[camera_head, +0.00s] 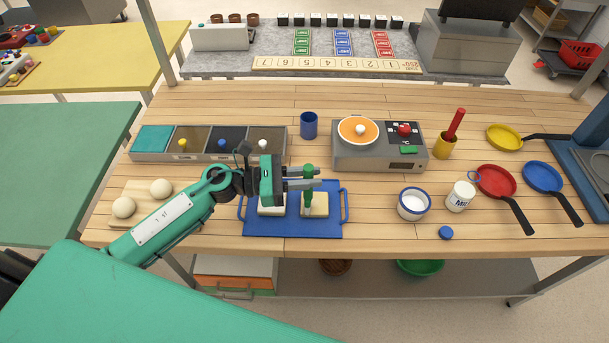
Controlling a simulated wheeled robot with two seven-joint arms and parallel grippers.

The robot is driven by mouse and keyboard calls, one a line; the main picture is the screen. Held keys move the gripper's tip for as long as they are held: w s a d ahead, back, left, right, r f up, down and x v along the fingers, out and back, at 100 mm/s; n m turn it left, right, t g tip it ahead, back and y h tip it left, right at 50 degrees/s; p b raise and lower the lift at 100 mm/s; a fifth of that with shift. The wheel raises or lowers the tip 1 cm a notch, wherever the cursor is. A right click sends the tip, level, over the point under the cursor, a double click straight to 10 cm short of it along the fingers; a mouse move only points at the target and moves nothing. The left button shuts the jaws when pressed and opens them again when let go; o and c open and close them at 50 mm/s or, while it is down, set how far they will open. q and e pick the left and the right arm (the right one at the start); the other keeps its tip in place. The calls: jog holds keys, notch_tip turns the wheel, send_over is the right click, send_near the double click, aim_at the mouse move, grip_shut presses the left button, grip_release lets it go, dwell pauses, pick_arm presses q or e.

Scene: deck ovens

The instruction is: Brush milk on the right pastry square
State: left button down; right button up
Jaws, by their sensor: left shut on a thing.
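Two pale pastry squares lie on a blue tray (290,230). The right pastry square (320,208) shows well; the left pastry square (267,211) is partly hidden by my left gripper. My left gripper (306,178) is over the tray, shut on an upright green brush (309,172). The brush's lower end is over the right square; I cannot tell whether it touches. A white jar labelled as milk (459,197) stands to the right, beside a blue-rimmed white bowl (413,204). My right gripper is not in view.
Red (497,183), blue (543,178) and yellow pans (504,138) lie at the right. A blue lid (446,232) lies near the front edge.

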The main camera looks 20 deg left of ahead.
pick_arm(q)
jog(key=x, duration=0.4)
jog(key=shift+s+d, duration=0.25)
jog(key=shift+d, duration=0.1)
jog(key=shift+f, duration=0.1)
jog(key=shift+w+a, duration=0.3)
jog(key=shift+w, duration=0.05)
dwell(0.4)
